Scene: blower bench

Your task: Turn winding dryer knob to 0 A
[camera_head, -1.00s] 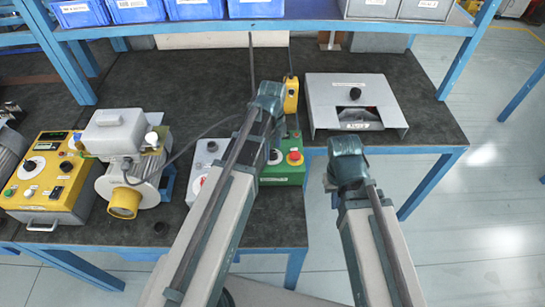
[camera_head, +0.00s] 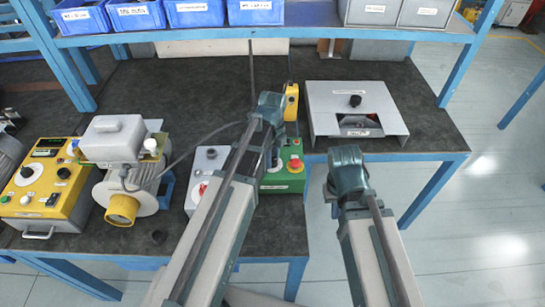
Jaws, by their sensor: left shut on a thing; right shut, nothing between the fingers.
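My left arm (camera_head: 226,190) reaches over the grey box (camera_head: 206,170) and green box (camera_head: 288,178) at the bench's front. It hides its own gripper and part of both boxes. My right arm (camera_head: 372,255) ends in a teal joint (camera_head: 347,172) at the bench edge; its gripper is hidden too. I cannot tell for sure which unit is the winding dryer. The yellow control box (camera_head: 42,195) at the left has a white dial (camera_head: 27,172), a black knob (camera_head: 64,173) and a lit display (camera_head: 47,142). The grey box shows a dark knob (camera_head: 211,154).
A motor with a yellow end (camera_head: 122,208) stands right of the yellow box. A grey sloped case (camera_head: 322,95) with a black knob sits at the back right. A yellow pendant (camera_head: 291,102) hangs behind my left arm. Blue bins (camera_head: 195,13) line the shelf above.

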